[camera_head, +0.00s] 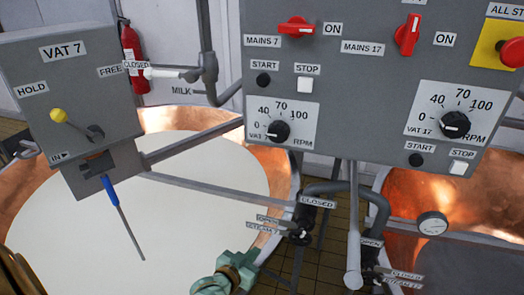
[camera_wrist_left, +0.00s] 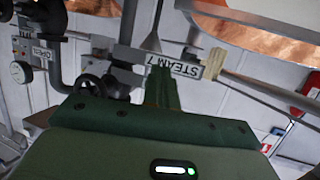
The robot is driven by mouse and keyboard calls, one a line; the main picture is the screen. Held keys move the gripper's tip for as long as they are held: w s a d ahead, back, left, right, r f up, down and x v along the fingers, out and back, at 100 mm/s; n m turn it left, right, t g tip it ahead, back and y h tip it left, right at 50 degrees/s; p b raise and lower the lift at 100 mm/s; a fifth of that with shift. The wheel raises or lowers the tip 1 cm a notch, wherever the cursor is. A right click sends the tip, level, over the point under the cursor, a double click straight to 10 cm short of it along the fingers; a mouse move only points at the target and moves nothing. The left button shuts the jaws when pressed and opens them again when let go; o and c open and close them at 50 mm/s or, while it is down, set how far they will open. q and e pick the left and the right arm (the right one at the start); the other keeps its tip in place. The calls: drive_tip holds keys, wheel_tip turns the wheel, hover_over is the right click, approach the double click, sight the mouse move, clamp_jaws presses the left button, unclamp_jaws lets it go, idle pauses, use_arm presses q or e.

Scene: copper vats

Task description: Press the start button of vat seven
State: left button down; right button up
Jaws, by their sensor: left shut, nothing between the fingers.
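The start button of vat seven (camera_head: 263,80) is a small round black button under a START label, on the grey control panel (camera_head: 375,70) in the head view. The white stop button (camera_head: 305,84) is just right of it, and the vat 7 speed dial (camera_head: 280,129) is below. My left gripper (camera_head: 246,259) is green, low in the head view, well below the panel and apart from the start button. It is shut and empty. In the left wrist view its fingers (camera_wrist_left: 162,88) are near the STEAM 7 label (camera_wrist_left: 172,64). My right gripper is not in view.
The copper vat (camera_head: 275,165) with white liquid stands at left behind the VAT 7 box (camera_head: 75,85). A blue-handled probe (camera_head: 125,220) hangs below that box. Pipes and valve handles (camera_head: 298,235) are right of my gripper. A second START button (camera_head: 416,160) serves vat 17.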

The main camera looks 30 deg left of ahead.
use_arm(q)
drive_tip(key=w+r+n+t+p, duration=0.1)
drive_tip(key=w+r+t, duration=0.15)
drive_tip(key=r, duration=1.05)
drive_tip(key=w+r+t+p, duration=0.15)
drive_tip(key=r+t, duration=0.25)
drive_tip(key=r, duration=0.9)
drive_tip(key=n+t+h+p, duration=0.1)
drive_tip(key=n+t+p, duration=0.1)
drive_tip(key=t, duration=0.4)
approach(263, 80)
drive_tip(key=s+d+r, duration=0.3)
drive_tip(key=s+r, duration=0.3)
drive_tip(key=shift+w+f, duration=0.15)
drive_tip(key=shift+f, duration=0.05)
drive_tip(key=shift+w+g+h, duration=0.1)
drive_tip(key=shift+g+h, duration=0.15)
drive_tip(key=shift+h, duration=0.05)
drive_tip(key=shift+w+a+b, duration=0.35)
drive_tip(key=shift+w, duration=1.05)
drive_tip(key=shift+w+a+b, duration=0.35)
drive_tip(key=shift+w+b, duration=0.05)
drive_tip(key=shift+w, duration=1.05)
drive_tip(key=shift+w+a+b, duration=0.3)
drive_tip(key=shift+w+b, duration=0.05)
drive_tip(key=shift+w, duration=1.05)
drive_tip(key=shift+w, duration=0.15)
